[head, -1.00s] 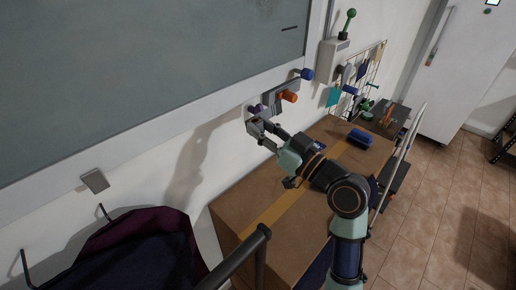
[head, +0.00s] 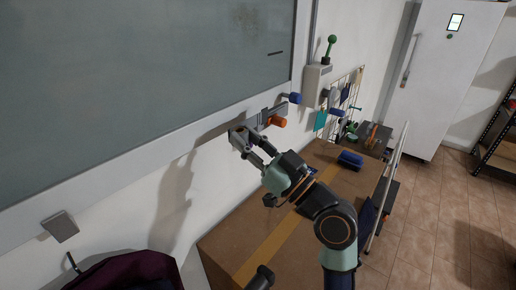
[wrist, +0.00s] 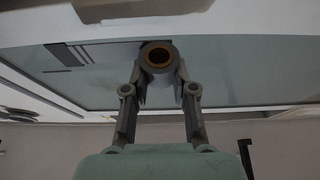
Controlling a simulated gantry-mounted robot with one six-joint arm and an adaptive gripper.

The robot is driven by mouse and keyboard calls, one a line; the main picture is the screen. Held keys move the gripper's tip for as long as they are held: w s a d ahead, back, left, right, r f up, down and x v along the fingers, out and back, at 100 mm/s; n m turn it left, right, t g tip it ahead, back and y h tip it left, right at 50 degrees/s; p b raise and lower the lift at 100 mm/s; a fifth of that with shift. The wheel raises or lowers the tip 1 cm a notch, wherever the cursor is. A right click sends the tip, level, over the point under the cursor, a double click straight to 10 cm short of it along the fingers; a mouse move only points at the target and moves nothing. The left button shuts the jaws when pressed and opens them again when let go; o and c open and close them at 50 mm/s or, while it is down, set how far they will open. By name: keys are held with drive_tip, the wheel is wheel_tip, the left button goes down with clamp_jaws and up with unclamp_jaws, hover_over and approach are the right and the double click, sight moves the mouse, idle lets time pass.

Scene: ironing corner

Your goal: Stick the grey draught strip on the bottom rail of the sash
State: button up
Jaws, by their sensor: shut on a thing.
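My gripper (head: 246,143) is shut on a grey roll with an orange-brown core ring, which looks like the draught strip; the roll (wrist: 159,60) shows between the fingertips in the wrist view. In the head view the held roll (head: 239,136) is small and partly covered by the fingers. It is close to the pale bottom rail (head: 150,168) of the sash, below and in front of it. I cannot tell whether it touches the rail. The grey-green pane (head: 140,85) lies above the rail.
A grey block (head: 60,227) is on the rail at lower left.

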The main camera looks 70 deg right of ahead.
drive_tip(key=shift+w+d+b, duration=0.2)
drive_tip(key=shift+w, duration=0.5)
drive_tip(key=shift+w+d+b, duration=0.2)
drive_tip(key=shift+w, duration=0.5)
drive_tip(key=shift+w+d+b, duration=0.2)
drive_tip(key=shift+w, duration=0.5)
drive_tip(key=shift+w, duration=0.15)
drive_tip(key=o, duration=1)
drive_tip(key=v, duration=1.2)
